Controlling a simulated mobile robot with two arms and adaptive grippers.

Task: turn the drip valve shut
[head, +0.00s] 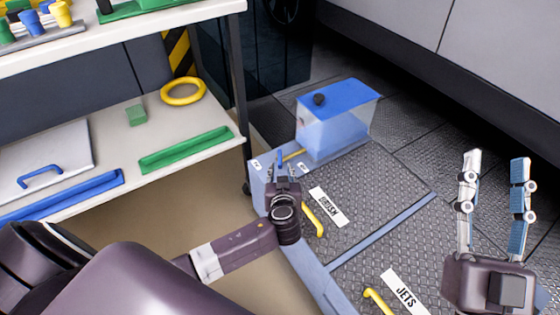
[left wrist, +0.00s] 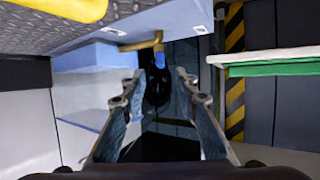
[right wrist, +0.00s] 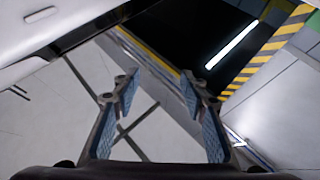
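The drip valve shows as a thin yellow pipe (head: 293,155) with a small blue handle (head: 280,158) at the rim of the platform. In the left wrist view the yellow pipe (left wrist: 142,45) ends in an elbow, with the blue handle (left wrist: 160,60) at its tip. My left gripper (head: 282,171) is open; it also shows in the left wrist view (left wrist: 163,90). The handle appears between and beyond its fingertips, and I cannot tell whether they touch it. My right gripper (head: 496,158) is open and empty over the floor, far from the valve.
A clear tank with a blue lid (head: 336,97) stands behind the valve. The ribbed platform (head: 380,185) carries a yellow handle (head: 312,218) and labels. A shelf unit (head: 115,150) with a yellow ring (head: 183,91) stands at left. Floor between shelf and platform is clear.

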